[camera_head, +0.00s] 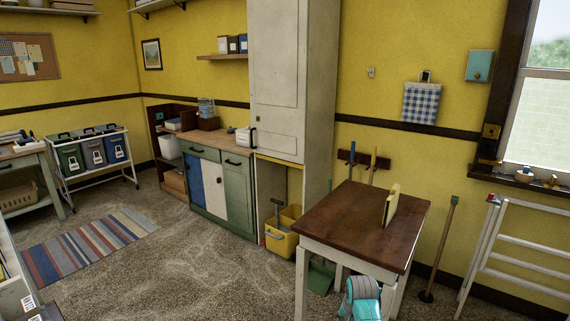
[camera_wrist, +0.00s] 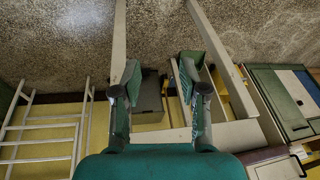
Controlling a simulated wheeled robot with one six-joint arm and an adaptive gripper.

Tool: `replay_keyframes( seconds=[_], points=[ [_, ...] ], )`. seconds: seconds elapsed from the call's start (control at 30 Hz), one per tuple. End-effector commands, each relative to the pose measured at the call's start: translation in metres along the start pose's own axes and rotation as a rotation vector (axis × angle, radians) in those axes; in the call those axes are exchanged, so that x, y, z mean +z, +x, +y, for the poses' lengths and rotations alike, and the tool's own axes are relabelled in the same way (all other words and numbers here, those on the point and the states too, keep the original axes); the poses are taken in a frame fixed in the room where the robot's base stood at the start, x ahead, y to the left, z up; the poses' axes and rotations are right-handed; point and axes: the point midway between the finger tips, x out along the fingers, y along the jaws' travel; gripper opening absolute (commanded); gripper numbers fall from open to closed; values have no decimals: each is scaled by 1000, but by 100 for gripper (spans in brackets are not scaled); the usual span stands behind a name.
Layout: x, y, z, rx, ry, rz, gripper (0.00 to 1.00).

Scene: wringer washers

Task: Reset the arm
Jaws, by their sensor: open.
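The wrist view appears turned over, with the speckled floor (camera_wrist: 60,40) at the top. A grey box-like shape (camera_wrist: 148,98) and a green bin (camera_wrist: 196,68) lie beyond the fingers, apart from them. In the head view I cannot make out the fingers.
A brown-topped table (camera_head: 345,222) with an upright yellowish board (camera_head: 391,206) stands close at the right. A white rack (camera_head: 520,243) is at the far right, a yellow mop bucket (camera_head: 281,240) left of the table. The floor around the striped rug (camera_head: 85,250) is clear.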

Motion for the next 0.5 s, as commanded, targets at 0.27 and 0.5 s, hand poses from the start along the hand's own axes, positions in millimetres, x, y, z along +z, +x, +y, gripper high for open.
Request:
replay_keyframes(
  seconds=[0.27, 0.5],
  points=[
    [87, 57, 39, -49, -59, 106, 43],
    [162, 78, 73, -88, -108, 203, 43]
  ],
)
